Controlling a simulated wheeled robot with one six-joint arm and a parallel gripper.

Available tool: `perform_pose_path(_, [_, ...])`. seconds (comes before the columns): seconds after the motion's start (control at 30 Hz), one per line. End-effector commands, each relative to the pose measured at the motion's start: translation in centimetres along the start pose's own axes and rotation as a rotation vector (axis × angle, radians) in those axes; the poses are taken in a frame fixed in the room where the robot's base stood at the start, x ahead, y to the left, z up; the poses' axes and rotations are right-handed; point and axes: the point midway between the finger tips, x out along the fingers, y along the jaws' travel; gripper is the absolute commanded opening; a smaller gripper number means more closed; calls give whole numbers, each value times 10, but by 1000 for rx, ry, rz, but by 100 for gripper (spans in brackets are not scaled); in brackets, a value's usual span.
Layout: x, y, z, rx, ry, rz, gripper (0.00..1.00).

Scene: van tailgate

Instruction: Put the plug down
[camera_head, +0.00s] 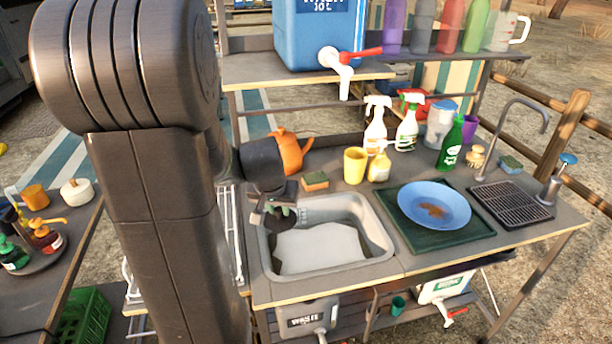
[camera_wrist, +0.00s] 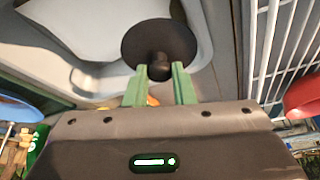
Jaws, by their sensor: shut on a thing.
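The plug (camera_wrist: 150,42) is a black disc with a short knob, seen large in the wrist view. My gripper (camera_wrist: 160,72) has its two green fingers closed on the knob. In the head view my gripper (camera_head: 280,210) is over the left back part of the grey sink basin (camera_head: 376,232), with the dark plug (camera_head: 281,224) below the fingers. The plug appears above the basin floor; its exact height is unclear. The basin holds a pale, flat surface. The drain is not visible.
A blue plate (camera_head: 418,198) lies on a dark green mat (camera_head: 470,234) right of the sink. A sponge (camera_head: 315,181), yellow cup (camera_head: 355,165) and spray bottles (camera_head: 375,128) stand behind it. A white wire rack (camera_head: 228,235) is to the left. The tap (camera_head: 520,103) is far right.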

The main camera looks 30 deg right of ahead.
Motion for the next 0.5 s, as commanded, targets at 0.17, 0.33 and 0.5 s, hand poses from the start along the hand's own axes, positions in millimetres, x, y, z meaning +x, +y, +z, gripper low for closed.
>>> perform_pose_path(0.17, [11, -2, -1, 0, 0, 0, 1])
perform_pose_path(0.33, [20, -15, -29, -1, -1, 0, 1])
perform_pose_path(0.5, [35, -31, -65, -2, 0, 0, 1])
